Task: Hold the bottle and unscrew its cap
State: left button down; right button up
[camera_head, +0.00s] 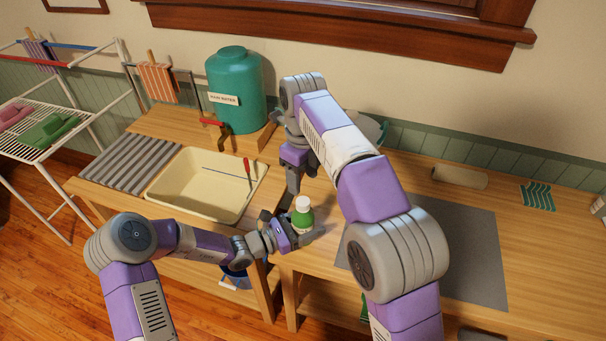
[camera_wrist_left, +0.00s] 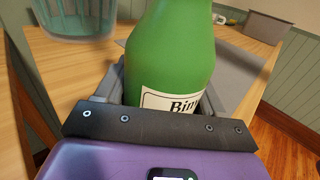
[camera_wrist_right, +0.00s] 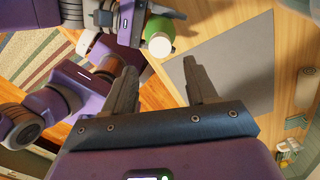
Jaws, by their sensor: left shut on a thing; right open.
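A green bottle (camera_head: 302,218) with a white cap (camera_head: 302,203) stands roughly upright near the counter's front edge. My left gripper (camera_head: 290,232) is shut around its body from the side. In the left wrist view, the bottle (camera_wrist_left: 172,55) shows between the fingers, with its white label partly hidden; its cap is out of frame. My right gripper (camera_wrist_right: 160,72) is open and empty, its fingers apart. In the right wrist view, the bottle (camera_wrist_right: 158,27) and cap (camera_wrist_right: 160,47) lie beyond the fingertips, apart from them. In the head view the right gripper (camera_head: 292,192) is above and beside the cap.
A cream basin (camera_head: 190,190) with a red-handled tool is left of the bottle. A green water tank (camera_head: 236,90) stands behind. A grey mat (camera_head: 470,245) covers the counter at right, partly hidden by my right arm. A tan roll-like object (camera_head: 460,176) lies at the back.

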aim_at(303, 201)
jog(key=shift+f+m, duration=0.3)
notch_tip(303, 201, down, 7)
jog(key=shift+f, duration=0.2)
jog(key=shift+c, duration=0.3)
